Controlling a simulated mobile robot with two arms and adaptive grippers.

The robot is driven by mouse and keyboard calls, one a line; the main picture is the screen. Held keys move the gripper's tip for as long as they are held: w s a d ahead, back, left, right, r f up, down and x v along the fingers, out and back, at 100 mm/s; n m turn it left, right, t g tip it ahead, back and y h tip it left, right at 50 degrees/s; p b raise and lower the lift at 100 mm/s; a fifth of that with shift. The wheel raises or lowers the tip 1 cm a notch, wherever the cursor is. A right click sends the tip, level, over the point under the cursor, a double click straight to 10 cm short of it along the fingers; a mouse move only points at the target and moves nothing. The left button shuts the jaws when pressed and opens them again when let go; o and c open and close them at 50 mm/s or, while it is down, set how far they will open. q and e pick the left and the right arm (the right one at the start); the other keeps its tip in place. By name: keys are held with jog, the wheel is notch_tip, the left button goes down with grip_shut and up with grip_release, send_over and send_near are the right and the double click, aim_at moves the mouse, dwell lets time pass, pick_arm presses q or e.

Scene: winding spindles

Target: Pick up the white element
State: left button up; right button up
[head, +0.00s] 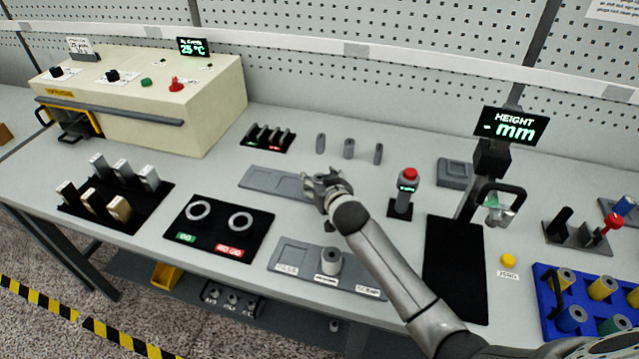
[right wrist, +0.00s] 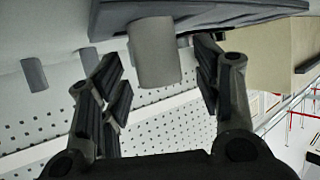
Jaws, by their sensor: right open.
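My right gripper (head: 325,185) is open in the head view, above the right end of the rear grey tray (head: 270,180). In the right wrist view a pale grey cylinder (right wrist: 155,55) stands between the spread fingers (right wrist: 165,75), touching neither as far as I can see. In the head view the gripper hides that spot. A whitish cylinder (head: 331,260) stands on the front labelled tray (head: 290,257), apart from the gripper. I cannot tell for certain which cylinder is the white element. My left gripper is not in view.
Several small grey cylinders (head: 348,148) stand behind the gripper. A red-button post (head: 404,190) and a height gauge (head: 490,165) stand to the right. A black mat with two rings (head: 215,232) lies left, and a beige machine (head: 150,95) stands at the back left.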

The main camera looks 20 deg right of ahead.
jog(key=shift+w+f, duration=0.15)
jog(key=shift+w, duration=0.3)
jog(key=c, duration=1.1)
jog(key=shift+c, duration=0.2)
